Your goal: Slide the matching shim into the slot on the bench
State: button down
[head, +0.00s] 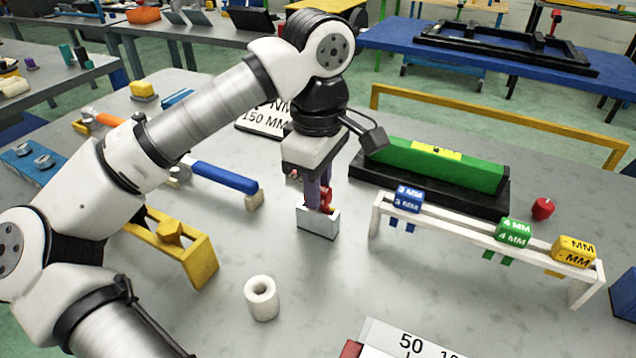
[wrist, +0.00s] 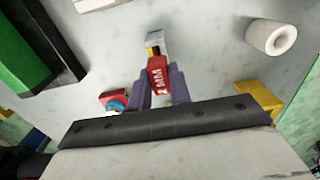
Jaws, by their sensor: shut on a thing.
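My gripper (head: 318,187) is shut on the red shim (head: 326,197), marked 2 MM in the wrist view (wrist: 157,78). My gripper fingers (wrist: 158,98) press on both sides of it there. The small silver block (head: 318,220) stands on the bench directly under my gripper. It also shows past the shim's far end in the wrist view (wrist: 158,38), with a bit of yellow beside it. The shim's lower end is at the block's top; I cannot tell how far it is in the slot. A blue 3 MM shim (head: 408,199), a green 4 MM shim (head: 513,232) and a yellow shim (head: 573,250) hang on the white rack (head: 465,227).
A white roll (head: 262,298) stands in front of the block. A yellow bracket (head: 185,248) and a blue-handled tool (head: 222,177) lie to the left. A long green block on a black base (head: 440,164) is behind the rack. A red knob (head: 543,208) stands right of it.

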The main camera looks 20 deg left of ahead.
jog(key=shift+f+b, duration=0.4)
jog(key=shift+f, duration=0.1)
jog(key=c, duration=0.6)
grip_release()
jog(key=shift+c, duration=0.2)
jog(key=shift+r+p, duration=2.3)
jog(key=shift+r, duration=1.25)
jog(key=shift+f, duration=0.1)
